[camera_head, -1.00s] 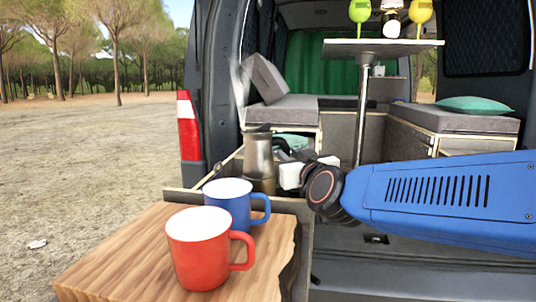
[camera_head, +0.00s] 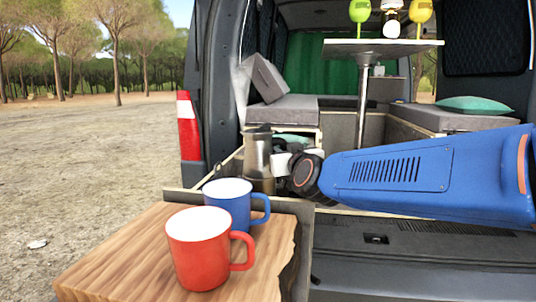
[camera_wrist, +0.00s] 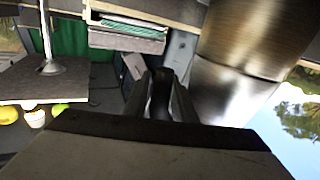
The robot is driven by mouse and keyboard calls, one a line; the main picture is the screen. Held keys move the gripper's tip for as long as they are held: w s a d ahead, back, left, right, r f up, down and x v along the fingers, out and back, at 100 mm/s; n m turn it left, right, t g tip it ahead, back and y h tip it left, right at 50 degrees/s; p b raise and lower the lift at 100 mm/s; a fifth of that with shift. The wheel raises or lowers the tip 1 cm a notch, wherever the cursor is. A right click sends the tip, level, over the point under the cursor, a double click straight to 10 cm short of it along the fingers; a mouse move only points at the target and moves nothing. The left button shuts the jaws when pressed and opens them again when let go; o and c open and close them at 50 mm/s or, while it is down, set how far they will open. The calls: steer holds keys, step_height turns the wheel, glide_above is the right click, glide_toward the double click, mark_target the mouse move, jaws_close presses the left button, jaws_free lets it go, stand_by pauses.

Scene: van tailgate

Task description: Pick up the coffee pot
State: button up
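The coffee pot (camera_head: 258,158) is a tall metallic cylinder standing upright behind the blue mug in the camera_head view. In the wrist view its shiny body (camera_wrist: 245,60) fills the upper right. A dark upright piece, which looks like its handle (camera_wrist: 163,85), lies between the fingers of my gripper (camera_wrist: 165,100). The fingers stand apart on either side of it, with a narrow gap showing. I cannot tell if they touch it. In the camera_head view my white gripper (camera_head: 283,163) is just right of the pot, partly hidden by my wrist.
A red mug (camera_head: 198,255) and a blue mug (camera_head: 228,208) stand on a wooden board (camera_head: 110,270) in front of the pot. A pedestal table (camera_head: 385,46) with green and yellow items is behind, inside the van. Cushioned benches (camera_head: 445,118) flank it.

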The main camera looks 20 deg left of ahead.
jaws_close()
steer(key=shift+r, duration=0.15)
